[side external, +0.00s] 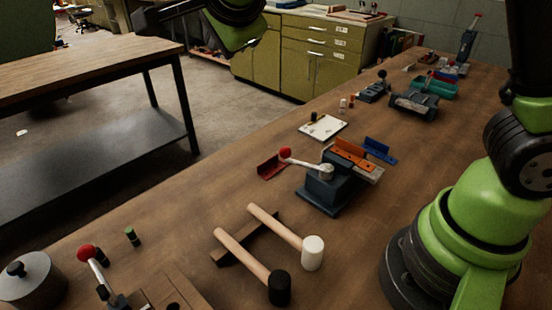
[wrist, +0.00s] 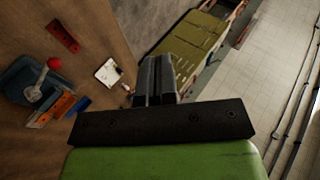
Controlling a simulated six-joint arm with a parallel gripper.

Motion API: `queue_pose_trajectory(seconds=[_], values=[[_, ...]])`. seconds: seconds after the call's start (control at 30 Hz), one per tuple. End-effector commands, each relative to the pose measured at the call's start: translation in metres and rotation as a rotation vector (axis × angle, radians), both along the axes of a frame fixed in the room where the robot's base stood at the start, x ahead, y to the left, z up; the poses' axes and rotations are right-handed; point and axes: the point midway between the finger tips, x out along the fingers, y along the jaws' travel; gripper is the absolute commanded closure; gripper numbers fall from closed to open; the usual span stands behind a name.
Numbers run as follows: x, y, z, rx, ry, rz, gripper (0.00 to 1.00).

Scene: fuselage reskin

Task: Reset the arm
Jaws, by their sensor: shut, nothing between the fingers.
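My gripper (wrist: 155,78) shows in the wrist view with its two dark fingers side by side and shut, nothing between them. In the side external view only my green and black arm shows at the top, raised beyond the table's far edge; the fingertips are out of that frame. The wooden worktable (side external: 180,215) lies below, and its edge also shows in the wrist view (wrist: 105,25). My gripper is clear of everything on the table.
A blue vise fixture (side external: 325,190) holds an orange block (side external: 352,153). A red block (side external: 271,167), a blue block (side external: 380,150) and a white pad (side external: 322,127) lie near it. Two mallets (side external: 280,288) (side external: 312,252) rest on a dark rack. Yellow cabinets (side external: 315,60) stand behind.

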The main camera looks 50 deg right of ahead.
Motion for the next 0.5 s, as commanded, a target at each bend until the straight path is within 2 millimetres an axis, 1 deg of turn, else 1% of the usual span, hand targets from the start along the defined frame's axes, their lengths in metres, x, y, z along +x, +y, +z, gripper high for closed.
queue_pose_trajectory(seconds=[0.03, 0.1, 0.17, 0.2, 0.23, 0.27, 0.3, 0.37, 0.43, 0.47, 0.5], values=[[-0.002, -0.006, 0.025, -0.001, -0.082, 0.07, 1.0], [-0.008, -0.008, 0.053, -0.014, -0.176, 0.194, 1.0], [-0.019, -0.008, 0.073, -0.035, -0.236, 0.305, 1.0], [-0.029, -0.007, 0.083, -0.052, -0.265, 0.38, 1.0], [-0.037, -0.006, 0.089, -0.066, -0.281, 0.437, 1.0], [-0.047, -0.005, 0.094, -0.084, -0.292, 0.493, 1.0], [-0.061, -0.004, 0.099, -0.109, -0.296, 0.568, 1.0], [-0.084, -0.003, 0.1, -0.152, -0.285, 0.675, 1.0], [-0.113, -0.004, 0.095, -0.208, -0.244, 0.79, 1.0], [-0.126, -0.005, 0.091, -0.233, -0.217, 0.835, 1.0], [-0.144, -0.008, 0.083, -0.267, -0.173, 0.888, 1.0]])
